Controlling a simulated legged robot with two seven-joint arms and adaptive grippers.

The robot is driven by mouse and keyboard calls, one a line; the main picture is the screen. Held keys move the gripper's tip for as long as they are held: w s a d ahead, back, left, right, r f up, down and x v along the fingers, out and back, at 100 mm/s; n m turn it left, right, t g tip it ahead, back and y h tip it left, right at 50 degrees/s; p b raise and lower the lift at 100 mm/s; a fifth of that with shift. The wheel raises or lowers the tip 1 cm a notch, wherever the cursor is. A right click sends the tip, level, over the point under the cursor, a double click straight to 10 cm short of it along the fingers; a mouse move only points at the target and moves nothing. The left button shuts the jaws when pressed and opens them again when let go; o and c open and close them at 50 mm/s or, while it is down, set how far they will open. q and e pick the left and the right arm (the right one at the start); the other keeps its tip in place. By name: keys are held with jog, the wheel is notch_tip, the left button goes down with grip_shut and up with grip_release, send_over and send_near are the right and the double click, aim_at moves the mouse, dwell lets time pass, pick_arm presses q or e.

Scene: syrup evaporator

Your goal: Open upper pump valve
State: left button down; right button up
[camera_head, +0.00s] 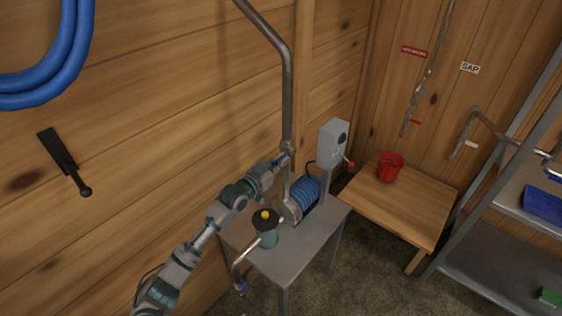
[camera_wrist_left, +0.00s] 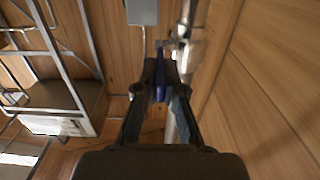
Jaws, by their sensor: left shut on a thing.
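The upper pump valve has a blue handle (camera_wrist_left: 161,84), seen in the left wrist view between my gripper's fingers, beside the metal pipe. My left gripper (camera_head: 288,153) is at the vertical pipe (camera_head: 288,95) above the pump, shut on the valve handle. It also shows in the left wrist view (camera_wrist_left: 160,92). In the head view the handle is too small and covered to make out. The pump with its blue ribbed motor (camera_head: 308,192) sits on a grey metal table (camera_head: 290,262). My right gripper is not in view.
A grey switch box (camera_head: 334,143) stands beside the motor. A lower pipe ends in a small blue valve (camera_head: 242,289) off the table's front left. A red bucket (camera_head: 390,168) sits on a wooden table (camera_head: 400,207). Metal shelving (camera_head: 490,255) is at the right.

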pick_arm(q)
jog(key=shift+r+p, duration=0.25)
jog(key=shift+p, duration=0.15)
jog(key=r+g+y+p, duration=0.1)
jog(key=p, duration=0.3)
jog(key=r+g+y+p, duration=0.1)
jog(key=r+g+p, duration=0.1)
jog(key=p, duration=0.3)
jog(key=shift+w+d, duration=0.1)
jog(key=shift+w, duration=0.2)
jog(key=shift+w+d+r+g+y+p, duration=0.15)
jog(key=shift+r+g+y+p, duration=0.05)
jog(key=shift+g+y+p, duration=0.4)
jog(key=shift+w+d+r+g+y, duration=0.2)
jog(key=shift+w+r+g+y, duration=0.15)
jog(key=shift+g, duration=0.35)
jog(key=shift+s, duration=0.1)
